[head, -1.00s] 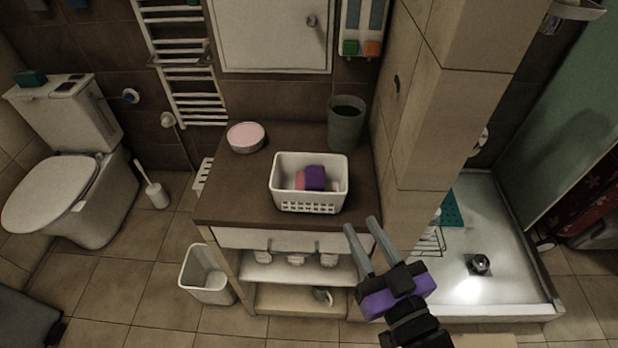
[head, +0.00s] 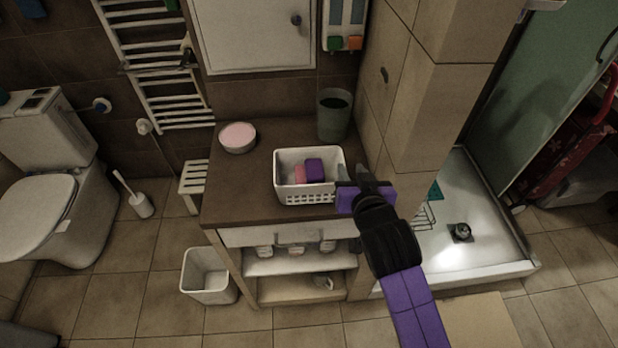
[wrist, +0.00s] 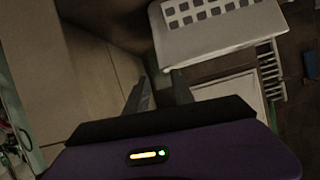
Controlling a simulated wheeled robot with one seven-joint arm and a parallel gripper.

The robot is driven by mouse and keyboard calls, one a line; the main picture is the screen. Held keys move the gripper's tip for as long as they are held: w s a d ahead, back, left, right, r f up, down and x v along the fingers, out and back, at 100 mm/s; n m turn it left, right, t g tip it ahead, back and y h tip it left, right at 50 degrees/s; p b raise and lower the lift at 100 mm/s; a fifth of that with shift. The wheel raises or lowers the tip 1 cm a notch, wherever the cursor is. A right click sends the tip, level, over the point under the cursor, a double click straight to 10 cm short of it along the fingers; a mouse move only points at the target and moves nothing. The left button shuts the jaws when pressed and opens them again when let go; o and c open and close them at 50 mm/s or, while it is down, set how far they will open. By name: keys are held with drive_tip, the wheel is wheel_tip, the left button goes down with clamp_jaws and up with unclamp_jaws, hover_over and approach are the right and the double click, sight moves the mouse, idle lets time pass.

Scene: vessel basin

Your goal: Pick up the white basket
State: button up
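The white basket (head: 306,190) stands upright on the brown top of a low cabinet in the head view, with a purple item (head: 314,170) and a pink item (head: 299,174) inside. Its white wall with rows of holes shows at the top of the wrist view (wrist: 212,32). My gripper (head: 353,172) is just right of the basket's right end, near its rim. In the wrist view its two grey fingers (wrist: 159,88) stand apart with nothing between them. I cannot tell whether a finger touches the basket.
A pink-topped round tin (head: 238,137) and a grey-green cup (head: 334,115) stand behind the basket on the cabinet top (head: 240,190). A tiled pillar (head: 410,110) rises close on the right. A white bin (head: 207,277) is on the floor, left of the cabinet.

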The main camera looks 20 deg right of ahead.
sight(343, 160)
drive_tip(key=x, duration=0.4)
drive_tip(key=p+x, duration=0.1)
drive_tip(key=x, duration=0.1)
drive_tip(key=shift+w+a+f, duration=0.2)
drive_tip(key=shift+a+f, duration=0.05)
drive_tip(key=shift+a, duration=0.05)
drive_tip(key=shift+c, duration=0.2)
clamp_jaws()
idle(1.0)
